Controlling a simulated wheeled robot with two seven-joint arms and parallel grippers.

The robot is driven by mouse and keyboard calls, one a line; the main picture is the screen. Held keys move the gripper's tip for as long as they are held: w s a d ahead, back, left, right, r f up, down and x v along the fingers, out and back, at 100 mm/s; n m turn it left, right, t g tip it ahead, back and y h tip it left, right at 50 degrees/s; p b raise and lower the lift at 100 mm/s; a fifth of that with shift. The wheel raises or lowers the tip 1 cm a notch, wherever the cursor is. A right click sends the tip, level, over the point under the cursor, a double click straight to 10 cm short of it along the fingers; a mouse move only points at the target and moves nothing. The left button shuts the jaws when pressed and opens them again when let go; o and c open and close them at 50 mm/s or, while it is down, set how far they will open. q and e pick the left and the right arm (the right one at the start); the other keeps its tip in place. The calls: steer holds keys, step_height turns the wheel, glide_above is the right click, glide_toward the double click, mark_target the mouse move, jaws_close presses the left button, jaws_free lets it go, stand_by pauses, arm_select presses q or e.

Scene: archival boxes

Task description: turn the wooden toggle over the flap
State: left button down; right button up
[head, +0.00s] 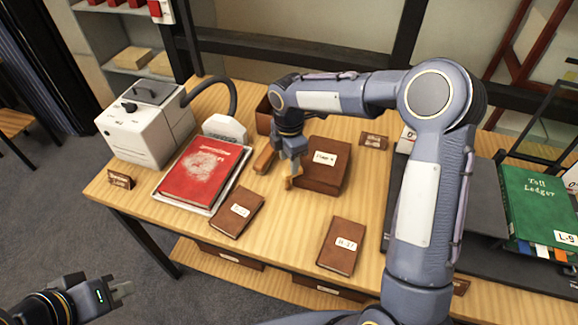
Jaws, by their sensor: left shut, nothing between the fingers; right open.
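A brown archival box (322,167) with a white label stands near the middle of the table. My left gripper (122,288) is shut and empty, low at the left, off the table.
A red book (203,172) lies on a white tray left of the box. Brown booklets (236,212) and (342,245) lie in front. A white machine (145,125) with a hose stands at the back left. A green ledger (540,208) is at the right. My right arm crosses above the table.

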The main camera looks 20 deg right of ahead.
steer(key=shift+r, duration=2.05)
steer(key=s+d+r+m+t+y, duration=0.1)
steer(key=s+d+r+m, duration=0.25)
steer(key=s+m, duration=0.35)
steer(key=s+d+r+m+t+y, duration=0.1)
steer(key=s+d+r+m+t, duration=0.25)
steer(key=s, duration=0.55)
steer(key=s+a+m+t+y, duration=0.1)
steer(key=s+a+m, duration=0.1)
steer(key=s+m, duration=0.9)
steer(key=shift+s+f+y, duration=0.4)
steer(key=shift+s+f, duration=0.05)
steer(key=shift+s, duration=0.45)
steer(key=shift+m, duration=0.25)
